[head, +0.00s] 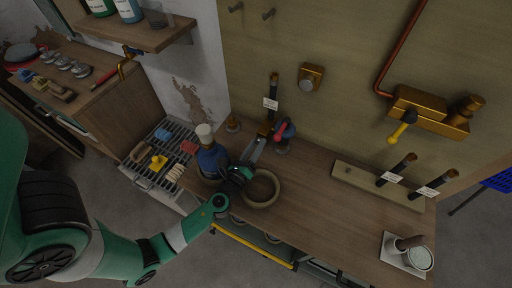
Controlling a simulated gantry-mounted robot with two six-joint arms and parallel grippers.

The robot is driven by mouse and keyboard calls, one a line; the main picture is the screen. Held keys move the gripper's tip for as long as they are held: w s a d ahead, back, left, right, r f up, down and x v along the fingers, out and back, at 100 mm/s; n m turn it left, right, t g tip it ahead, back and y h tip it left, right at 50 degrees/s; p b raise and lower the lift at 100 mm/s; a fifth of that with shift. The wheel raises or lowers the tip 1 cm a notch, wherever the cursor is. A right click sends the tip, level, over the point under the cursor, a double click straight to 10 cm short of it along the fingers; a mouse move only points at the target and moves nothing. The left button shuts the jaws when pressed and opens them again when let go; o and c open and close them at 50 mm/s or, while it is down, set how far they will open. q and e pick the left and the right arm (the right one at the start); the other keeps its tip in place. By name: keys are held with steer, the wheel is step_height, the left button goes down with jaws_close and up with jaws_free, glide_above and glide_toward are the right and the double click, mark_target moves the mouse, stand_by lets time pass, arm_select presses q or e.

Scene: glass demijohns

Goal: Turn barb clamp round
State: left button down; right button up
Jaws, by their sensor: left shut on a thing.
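My left gripper (243,174) is over the bench at the near rim of a round tan ring (262,203). It is shut on a small dark thing, mostly hidden by the fingers; I cannot tell for sure that this is the barb clamp. A blue vessel with a pale top (211,158) stands just left of the gripper; I cannot tell whether they touch. A dark fitting with a red part (283,130) stands upright behind the ring. My right gripper is not in view.
A flat metal strip (255,149) lies behind the gripper. A wire rack (150,178) with small blocks is at left. A pale board (355,180) with dark-handled tools and a white cup (419,258) are at right. The bench middle (325,215) is clear.

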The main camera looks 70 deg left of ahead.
arm_select(q)
steer(key=shift+n+b, duration=0.3)
steer(key=shift+n, duration=0.5)
steer(key=shift+c, duration=2.3)
jaws_free()
steer(key=v, duration=1.1)
steer(key=shift+s+d, duration=0.25)
